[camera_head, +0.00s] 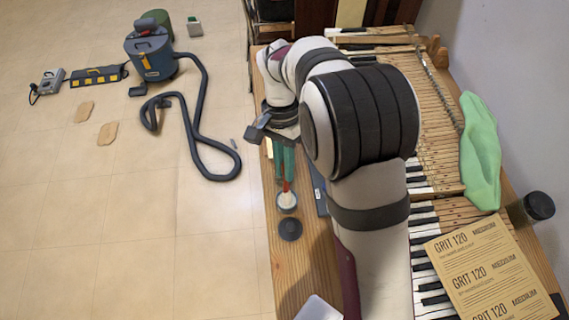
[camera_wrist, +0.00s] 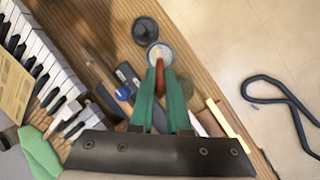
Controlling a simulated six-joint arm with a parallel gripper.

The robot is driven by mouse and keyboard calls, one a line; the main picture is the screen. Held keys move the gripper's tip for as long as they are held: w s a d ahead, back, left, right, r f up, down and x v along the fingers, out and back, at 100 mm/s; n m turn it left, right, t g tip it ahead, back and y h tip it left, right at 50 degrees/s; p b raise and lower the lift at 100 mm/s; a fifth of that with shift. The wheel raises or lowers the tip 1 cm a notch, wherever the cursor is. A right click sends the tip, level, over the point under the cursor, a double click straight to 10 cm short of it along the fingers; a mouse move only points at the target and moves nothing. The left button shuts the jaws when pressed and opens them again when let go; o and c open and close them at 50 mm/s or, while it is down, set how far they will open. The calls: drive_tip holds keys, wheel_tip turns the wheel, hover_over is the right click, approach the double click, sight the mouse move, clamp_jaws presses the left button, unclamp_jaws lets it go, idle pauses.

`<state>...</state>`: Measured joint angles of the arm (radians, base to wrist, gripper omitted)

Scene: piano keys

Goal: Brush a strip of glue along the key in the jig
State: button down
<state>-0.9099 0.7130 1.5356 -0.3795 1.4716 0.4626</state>
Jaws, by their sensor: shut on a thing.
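My gripper (camera_wrist: 160,88), with green fingers, is shut on a brush with a red handle (camera_wrist: 160,73). It also shows in the head view (camera_head: 285,176), pointing down over the bench's left side. The brush's lower end meets the opening of a small round glue pot (camera_head: 287,201), also in the wrist view (camera_wrist: 160,53); I cannot tell how deep it is. A round black lid (camera_head: 290,229) lies beside the pot. A pale strip (camera_wrist: 229,122) lies right of the fingers in the wrist view; it may be the key, but I cannot make out the jig.
Piano keys (camera_head: 424,240) run along the bench's right side. A sandpaper sheet (camera_head: 490,268) lies over some of them. A green cloth (camera_head: 480,150) and a dark jar (camera_head: 538,206) are near the wall. Dark tools (camera_wrist: 126,78) lie near the pot. A vacuum (camera_head: 150,58) stands on the floor.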

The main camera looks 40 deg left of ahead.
drive_tip(key=shift+f, duration=0.1)
idle(0.3)
drive_tip(key=shift+r, duration=3.55)
drive_tip(key=w+d+r, duration=0.5)
drive_tip(key=w+d, duration=0.4)
drive_tip(key=d, duration=0.3)
drive_tip(key=w+d+r, duration=0.1)
drive_tip(key=d+r, duration=0.2)
drive_tip(key=d, duration=0.6)
drive_tip(key=w+d+r, duration=0.2)
drive_tip(key=d+r, duration=0.1)
drive_tip(key=d, duration=0.6)
drive_tip(key=shift+d+r, duration=0.2)
drive_tip(key=shift+d, duration=0.1)
